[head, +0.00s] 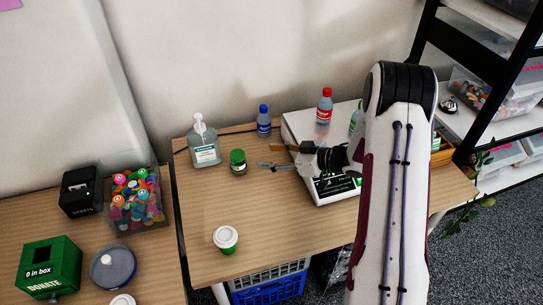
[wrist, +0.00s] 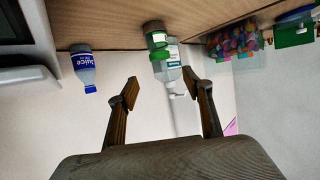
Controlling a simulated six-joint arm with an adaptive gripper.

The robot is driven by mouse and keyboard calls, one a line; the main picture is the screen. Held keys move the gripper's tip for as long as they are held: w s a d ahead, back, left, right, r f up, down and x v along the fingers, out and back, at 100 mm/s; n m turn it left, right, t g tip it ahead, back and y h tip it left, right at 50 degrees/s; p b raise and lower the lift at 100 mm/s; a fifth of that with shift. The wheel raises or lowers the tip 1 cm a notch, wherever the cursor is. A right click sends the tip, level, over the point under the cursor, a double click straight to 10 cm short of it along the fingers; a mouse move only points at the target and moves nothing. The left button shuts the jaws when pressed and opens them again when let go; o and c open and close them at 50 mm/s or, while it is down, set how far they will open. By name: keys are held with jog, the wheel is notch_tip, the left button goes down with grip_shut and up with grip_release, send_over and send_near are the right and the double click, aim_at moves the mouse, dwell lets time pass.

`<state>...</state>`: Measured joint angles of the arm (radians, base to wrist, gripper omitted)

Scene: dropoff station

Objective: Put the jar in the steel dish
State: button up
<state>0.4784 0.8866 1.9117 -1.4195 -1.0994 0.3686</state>
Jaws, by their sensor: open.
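The jar (head: 238,161) is small, with a green lid, and stands upright on the wooden table in front of the pump bottle. In the wrist view, which is upside down, the jar (wrist: 155,28) shows at the top centre, overlapping the pump bottle. My gripper (head: 266,156) is open and empty, just right of the jar and apart from it. In the wrist view my gripper's (wrist: 160,80) fingers are spread, with the jar beyond them. A round grey-blue dish (head: 113,267) with a pale centre, seemingly the steel dish, is on the left table.
The pump bottle (head: 205,147) stands close behind the jar, and a blue-capped juice bottle (head: 264,121) is farther right. A tub of colourful pieces (head: 134,202) and a green donation box (head: 50,267) are on the left table (head: 165,262).

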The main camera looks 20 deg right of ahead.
jog(key=w+d+r+m+t+h, duration=0.1)
jog(key=w+d+r+h, duration=0.25)
jog(key=r, duration=0.35)
jog(key=s+d+r+m+h, duration=0.2)
jog(key=s+r+h, duration=0.25)
jog(key=r, duration=0.35)
jog(key=s+d+r+m+h, duration=0.1)
jog(key=s+r+m+h, duration=0.3)
jog(key=r, duration=0.5)
jog(key=s+a+m+g+y, duration=0.1)
jog(key=s+a, duration=0.4)
jog(key=s, duration=1.1)
jog(key=s+a+m+g+y, duration=0.1)
jog(key=s+a+g, duration=0.3)
jog(key=s, duration=1.2)
jog(key=shift+s+a+r, duration=0.15)
jog(key=shift+s+a, duration=0.15)
jog(key=shift+a, duration=0.75)
